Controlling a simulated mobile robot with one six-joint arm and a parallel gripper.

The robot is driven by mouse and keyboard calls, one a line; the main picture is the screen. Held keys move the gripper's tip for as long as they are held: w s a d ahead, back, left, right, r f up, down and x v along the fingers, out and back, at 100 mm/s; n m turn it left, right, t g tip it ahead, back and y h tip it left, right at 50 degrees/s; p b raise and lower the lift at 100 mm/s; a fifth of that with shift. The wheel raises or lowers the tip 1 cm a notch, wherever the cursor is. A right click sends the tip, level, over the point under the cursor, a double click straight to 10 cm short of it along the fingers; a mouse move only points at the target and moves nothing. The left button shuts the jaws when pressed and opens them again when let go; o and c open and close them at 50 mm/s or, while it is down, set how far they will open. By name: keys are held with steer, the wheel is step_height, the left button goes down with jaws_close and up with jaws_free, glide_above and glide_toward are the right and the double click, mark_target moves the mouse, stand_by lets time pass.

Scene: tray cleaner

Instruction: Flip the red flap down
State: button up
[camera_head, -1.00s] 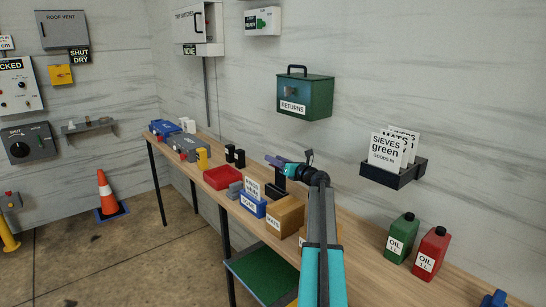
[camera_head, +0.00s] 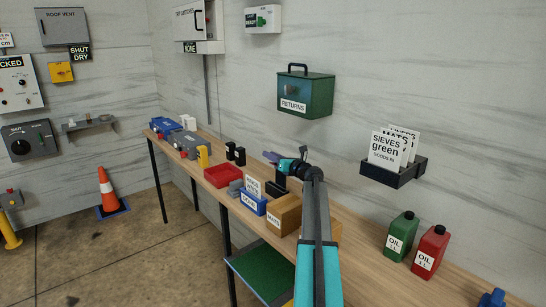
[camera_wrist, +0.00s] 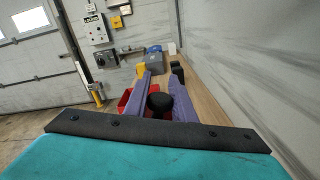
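I cannot pick out a red flap for certain. Small red parts (camera_head: 184,154) show on the grey machine (camera_head: 190,146) at the far end of the bench. A red open tray (camera_head: 223,176) lies on the bench nearer to me, and its edge shows at the left of the fingers in the wrist view (camera_wrist: 124,101). My gripper (camera_head: 271,157) has purple fingers and is above the bench, right of the red tray. In the wrist view the fingers (camera_wrist: 160,83) stand apart. A round black thing (camera_wrist: 159,102) shows between them, with red beside it; I cannot tell whether they touch it.
A blue box (camera_head: 253,206) with cards and a cardboard box (camera_head: 284,214) stand near my arm. Black blocks (camera_head: 235,153) and a yellow piece (camera_head: 203,156) lie beyond. The green RETURNS box (camera_head: 305,95) hangs on the wall. Oil cans (camera_head: 430,250) stand at the right.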

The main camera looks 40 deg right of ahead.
steer(key=shift+f, duration=0.1)
jaws_close()
steer(key=n+b, duration=0.2)
steer(key=b, duration=0.1)
steer(key=shift+a+f, duration=0.35)
steer(key=shift+f, duration=0.05)
jaws_free()
steer(key=shift+a+n+b, duration=0.2)
steer(key=shift+n+b, duration=0.55)
steer(key=shift+n, duration=0.15)
jaws_close()
steer(key=o, duration=1)
jaws_free()
steer(key=shift+s, duration=0.1)
